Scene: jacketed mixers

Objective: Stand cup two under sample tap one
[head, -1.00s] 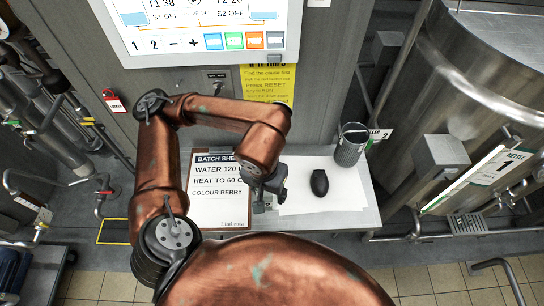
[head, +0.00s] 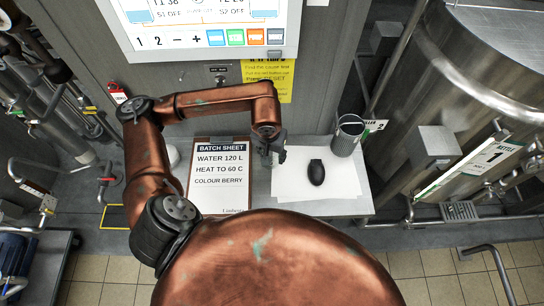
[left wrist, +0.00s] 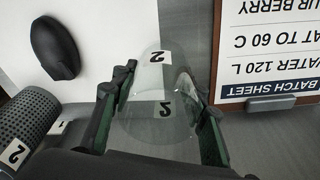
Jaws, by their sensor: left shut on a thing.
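My left gripper (head: 270,150) is over the small table between the batch sheet and the white paper. In the left wrist view its fingers (left wrist: 158,125) are shut on a clear cup (left wrist: 155,82) marked 2. The cup is hard to make out in the head view, and I cannot tell if it touches the table. Kettle one (head: 455,80), with its label "1 KETTLE" (head: 497,153), stands at the right, away from the gripper. A grate (head: 460,210) sits low in front of it. I cannot clearly pick out sample tap one among its pipes. My right gripper is out of view.
A black mouse-like object (head: 316,172) lies on the white paper (head: 290,188). A perforated metal container (head: 347,138) stands at the table's back right corner. The batch sheet (head: 221,180) lies left of the gripper. A control panel (head: 205,25) is behind. Tiled floor is in front.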

